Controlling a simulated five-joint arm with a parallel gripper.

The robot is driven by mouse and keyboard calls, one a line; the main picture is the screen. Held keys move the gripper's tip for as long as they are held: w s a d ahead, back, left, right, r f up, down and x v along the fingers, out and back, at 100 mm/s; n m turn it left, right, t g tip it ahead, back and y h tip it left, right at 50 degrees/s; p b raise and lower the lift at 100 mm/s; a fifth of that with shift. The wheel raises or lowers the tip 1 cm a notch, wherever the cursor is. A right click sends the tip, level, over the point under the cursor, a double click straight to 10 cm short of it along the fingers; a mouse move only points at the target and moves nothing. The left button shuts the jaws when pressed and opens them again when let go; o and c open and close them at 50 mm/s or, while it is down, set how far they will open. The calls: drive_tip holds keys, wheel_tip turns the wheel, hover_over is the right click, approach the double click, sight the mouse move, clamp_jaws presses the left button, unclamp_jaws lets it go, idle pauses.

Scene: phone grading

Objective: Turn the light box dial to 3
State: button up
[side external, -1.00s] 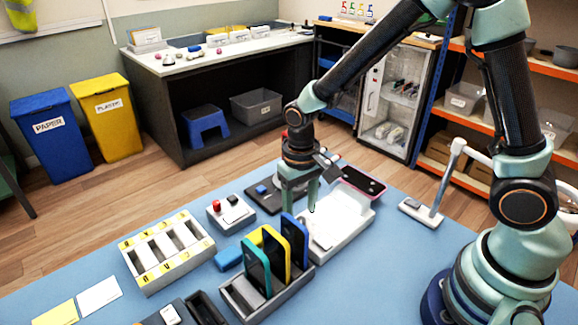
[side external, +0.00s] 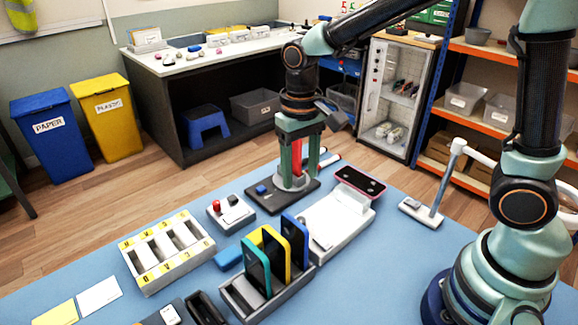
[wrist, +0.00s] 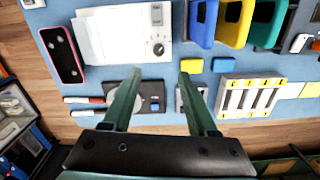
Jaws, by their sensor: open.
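The light box (wrist: 115,35) is a flat white unit at the top of the wrist view, with a small black dial (wrist: 158,48) on its right part. The same box (side external: 330,222) lies right of the gripper in the side view, where its dial is too small to read. My gripper (wrist: 161,73) is open and empty, its fingertips apart and just below the dial in the wrist view. In the side view my gripper (side external: 298,178) is over a dark plate with a round grey part (side external: 268,201), behind the box. The dial's setting is not legible.
A pink-edged phone (side external: 358,182) rests at the box's far end. A rack (side external: 275,297) of upright phones stands in front of the box. A small unit with a red button (side external: 230,213) and a slotted tray (side external: 167,254) sit to the left.

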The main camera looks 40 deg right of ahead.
sight(301, 220)
wheel_tip(301, 220, down, 12)
drive_tip(key=n, duration=0.7)
drive_tip(key=shift+s+d+n, duration=0.1)
drive_tip(key=shift+d+n, duration=0.05)
drive_tip(key=shift+n, duration=0.25)
drive_tip(key=shift+c, duration=0.3)
clamp_jaws()
